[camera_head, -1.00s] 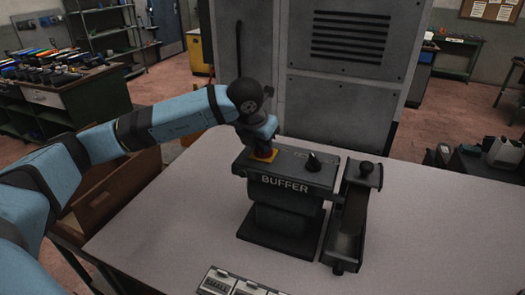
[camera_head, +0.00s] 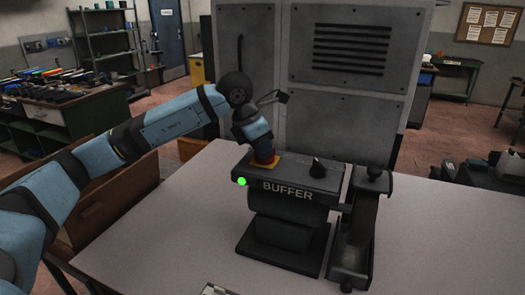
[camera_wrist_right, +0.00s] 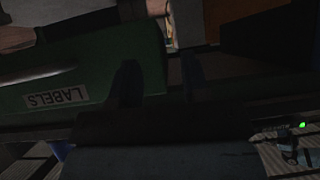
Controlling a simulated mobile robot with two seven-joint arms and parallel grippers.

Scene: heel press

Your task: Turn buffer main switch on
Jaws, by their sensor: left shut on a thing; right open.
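The dark grey buffer (camera_head: 287,213) stands upright on the table, with BUFFER lettered on its front. A green light (camera_head: 241,181) glows at the left of the buffer's front. My right gripper (camera_wrist_right: 160,82) shows as two dark fingers apart, open and empty, in the right wrist view.
The pale table (camera_head: 190,232) is clear left of the buffer. A black lever-like fixture (camera_head: 361,228) stands close to its right. A tall grey cabinet (camera_head: 345,75) rises behind. A green box lettered LABELS (camera_wrist_right: 65,80) is near my right gripper.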

